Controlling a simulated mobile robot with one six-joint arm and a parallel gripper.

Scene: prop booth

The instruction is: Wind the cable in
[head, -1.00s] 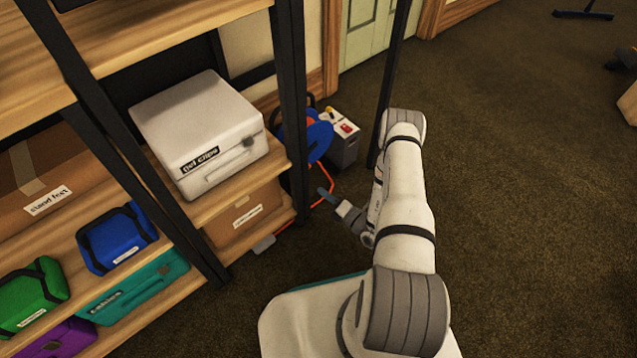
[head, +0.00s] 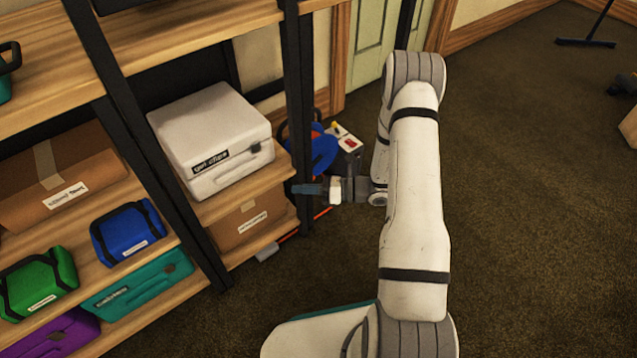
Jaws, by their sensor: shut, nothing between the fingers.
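A cable reel with a blue drum (head: 322,155) stands on the floor just beyond the shelf's right post. My gripper and wrist hide its lower part. An orange cable (head: 290,235) runs along the floor by the shelf's base. A grey block (head: 267,252) lies at its near end, by the bottom shelf. My gripper (head: 296,189) is shut and empty. It points left towards the shelf post, in front of the reel in the picture. I cannot tell whether it touches the post.
Shelving with dark posts (head: 297,100) fills the left, holding a white case (head: 208,140), cardboard boxes and coloured bags. A grey box (head: 346,140) with a red patch stands behind the reel. Open carpet (head: 530,180) lies to the right.

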